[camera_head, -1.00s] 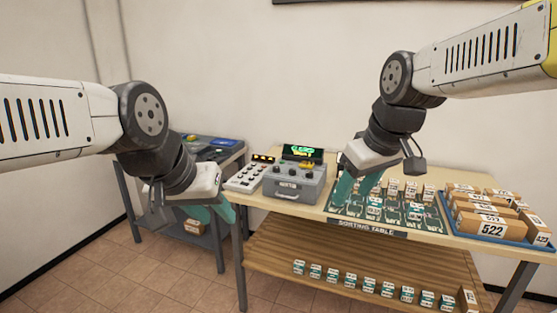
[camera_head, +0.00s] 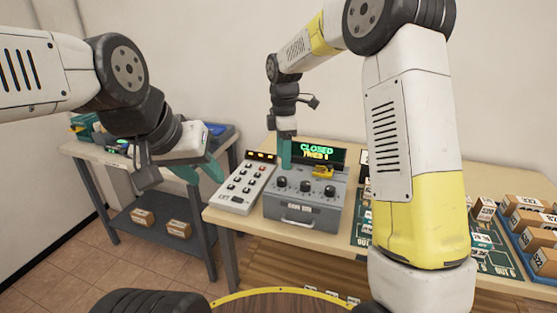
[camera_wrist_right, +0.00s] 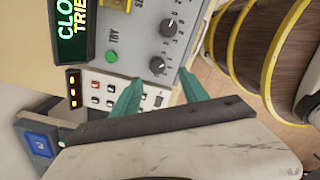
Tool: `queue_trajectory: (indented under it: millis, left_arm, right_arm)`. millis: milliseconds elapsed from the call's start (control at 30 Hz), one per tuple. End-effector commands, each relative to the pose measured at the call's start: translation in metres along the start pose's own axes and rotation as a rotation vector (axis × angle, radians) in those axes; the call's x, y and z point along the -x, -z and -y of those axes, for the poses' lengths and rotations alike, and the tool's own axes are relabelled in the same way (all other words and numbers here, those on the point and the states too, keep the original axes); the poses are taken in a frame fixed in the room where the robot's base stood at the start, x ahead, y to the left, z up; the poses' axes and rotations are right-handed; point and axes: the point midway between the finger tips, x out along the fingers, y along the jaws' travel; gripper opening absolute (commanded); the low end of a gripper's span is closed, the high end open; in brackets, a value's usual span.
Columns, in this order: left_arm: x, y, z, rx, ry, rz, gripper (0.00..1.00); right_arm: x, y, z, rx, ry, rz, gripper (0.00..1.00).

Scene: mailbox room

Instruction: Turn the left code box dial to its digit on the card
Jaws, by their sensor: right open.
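The grey code box (camera_head: 300,212) stands on the table with a row of dark dials on its sloped face. The left dial (camera_head: 281,183) is at the row's left end; it also shows in the right wrist view (camera_wrist_right: 157,65), where its exact setting is too small to read. My right gripper (camera_head: 286,166) points down over the box's left part, just behind the left dial. In the wrist view its teal fingers (camera_wrist_right: 160,80) are spread and empty, near the left dial but apart from it. My left gripper (camera_head: 204,172) hangs open and empty left of the box. I cannot identify the card.
The box's display (camera_head: 317,152) reads CLOSED with a tries line. A green TRY button (camera_wrist_right: 111,56) sits near the left dial. A white keypad panel (camera_head: 240,190) lies left of the box. A yellow part (camera_head: 323,172) sits on the box. Parcels (camera_head: 530,222) stand at right.

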Motion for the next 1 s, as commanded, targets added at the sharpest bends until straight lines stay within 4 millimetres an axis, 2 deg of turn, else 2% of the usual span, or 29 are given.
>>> queue_trajectory:
  millis: [167,400,600,967,1000]
  left_arm:
    - [0.000,0.000,0.000,0.000,0.000,0.000,0.36]
    - [0.000,0.000,0.000,0.000,0.000,0.000,0.36]
    - [0.000,0.000,0.000,0.000,0.000,0.000,0.36]
    - [0.000,0.000,0.000,0.000,0.000,0.000,0.36]
    - [0.000,0.000,0.000,0.000,0.000,0.000,0.36]
  right_arm:
    - [-0.014,0.002,-0.002,0.020,0.007,0.003,0.52]
    - [-0.052,0.002,-0.001,0.019,0.008,0.003,0.52]
    - [-0.075,0.002,-0.002,0.018,0.006,0.002,0.52]
    - [-0.081,0.002,-0.002,0.017,0.004,0.002,0.52]
    - [-0.081,0.002,-0.002,0.017,0.004,0.002,0.44]
